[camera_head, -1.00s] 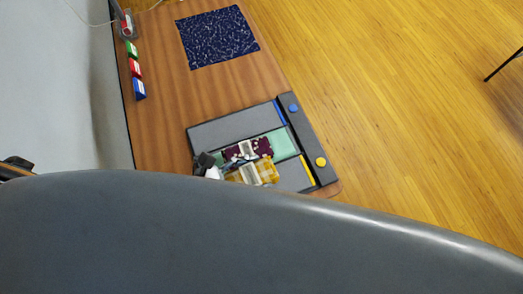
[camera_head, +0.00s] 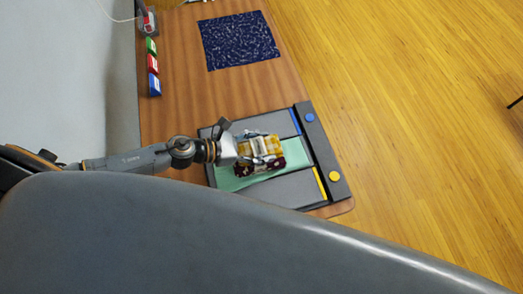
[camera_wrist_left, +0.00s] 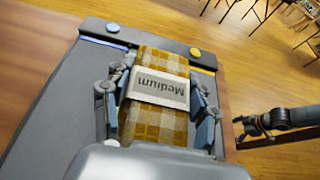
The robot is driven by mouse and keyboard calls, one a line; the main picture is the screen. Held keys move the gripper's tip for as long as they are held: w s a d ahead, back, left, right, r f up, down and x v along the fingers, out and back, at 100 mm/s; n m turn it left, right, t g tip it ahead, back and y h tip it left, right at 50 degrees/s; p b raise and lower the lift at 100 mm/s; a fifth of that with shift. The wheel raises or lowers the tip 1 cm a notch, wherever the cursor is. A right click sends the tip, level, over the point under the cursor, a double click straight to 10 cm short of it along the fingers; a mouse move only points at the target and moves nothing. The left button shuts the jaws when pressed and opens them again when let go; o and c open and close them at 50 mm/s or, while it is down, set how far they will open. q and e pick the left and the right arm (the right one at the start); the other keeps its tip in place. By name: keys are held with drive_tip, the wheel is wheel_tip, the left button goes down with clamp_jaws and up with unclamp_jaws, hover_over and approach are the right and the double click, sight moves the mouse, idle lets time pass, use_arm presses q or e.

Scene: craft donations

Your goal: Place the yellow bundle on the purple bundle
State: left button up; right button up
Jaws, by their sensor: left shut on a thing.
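The yellow bundle (camera_head: 262,145) is a folded yellow-and-white checked cloth with a pale band. In the left wrist view the yellow bundle (camera_wrist_left: 160,92) shows the word "Medium" on its band. My left gripper (camera_wrist_left: 158,100) is shut on it, a finger on each side; in the head view the left gripper (camera_head: 255,150) reaches in from the left. The purple bundle (camera_head: 272,167), dark with pale spots, lies on the green strip, mostly hidden under the yellow bundle. I cannot tell whether the two touch. My right gripper (camera_wrist_left: 250,128) is small and dark in the left wrist view.
The grey board (camera_head: 288,190) has a green strip (camera_head: 296,155) and a dark bar with a blue button (camera_head: 309,117) and a yellow button (camera_head: 334,176). A dark blue patterned cloth (camera_head: 239,40) and several small coloured blocks (camera_head: 153,64) lie farther back. The table between is clear.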

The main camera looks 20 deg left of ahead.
sight(261, 152)
use_arm(q)
wheel_tip(261, 152, down, 3)
drive_tip(key=shift+w+f, duration=0.1)
drive_tip(key=shift+f, duration=0.2)
drive_tip(key=o, duration=1.2)
